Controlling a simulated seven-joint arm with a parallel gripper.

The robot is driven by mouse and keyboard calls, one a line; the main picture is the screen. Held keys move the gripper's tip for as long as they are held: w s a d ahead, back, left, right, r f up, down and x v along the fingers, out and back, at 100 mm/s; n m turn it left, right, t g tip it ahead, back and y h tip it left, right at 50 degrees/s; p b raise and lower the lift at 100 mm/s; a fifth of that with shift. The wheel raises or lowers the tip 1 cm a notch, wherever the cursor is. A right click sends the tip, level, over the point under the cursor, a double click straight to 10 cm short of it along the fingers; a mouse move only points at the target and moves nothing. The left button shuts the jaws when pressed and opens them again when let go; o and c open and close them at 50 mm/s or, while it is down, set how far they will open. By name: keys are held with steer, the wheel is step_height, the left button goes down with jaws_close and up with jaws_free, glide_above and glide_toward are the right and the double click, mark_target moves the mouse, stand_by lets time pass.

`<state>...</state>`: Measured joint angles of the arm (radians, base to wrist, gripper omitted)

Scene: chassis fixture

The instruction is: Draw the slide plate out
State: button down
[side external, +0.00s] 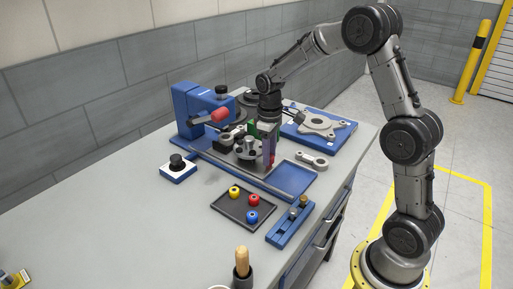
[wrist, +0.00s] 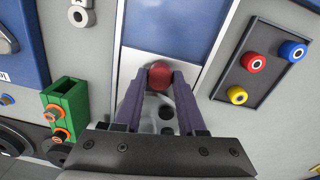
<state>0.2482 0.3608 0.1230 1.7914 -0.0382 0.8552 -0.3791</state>
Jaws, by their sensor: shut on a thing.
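The slide plate (wrist: 152,107) is a grey metal piece with dark round holes, lying in the channel of the blue fixture base (wrist: 170,28). A round red knob (wrist: 159,75) stands at its end toward the bare blue part of the base. My gripper (wrist: 158,80) is shut on the red knob, one dark purple finger on each side. In the side external view my gripper (side external: 268,160) reaches down at the front of the fixture. The fingers and palm hide part of the plate, and the arm hides some of the fixture.
A dark tray (side external: 228,206) with red, yellow and blue round pieces lies in front of the fixture. A green block (wrist: 62,103) with orange-ringed parts is close to my gripper. A blue rack (side external: 280,232) stands near the table's front edge. Bare blue base (side external: 297,178) extends beyond the knob.

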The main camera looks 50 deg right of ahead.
steer(key=s, duration=0.9)
steer(key=c, duration=0.5)
jaws_free()
steer(key=shift+r, duration=0.15)
steer(key=shift+r, duration=0.3)
step_height(320, 180, up, 13)
steer(key=shift+a, duration=0.2)
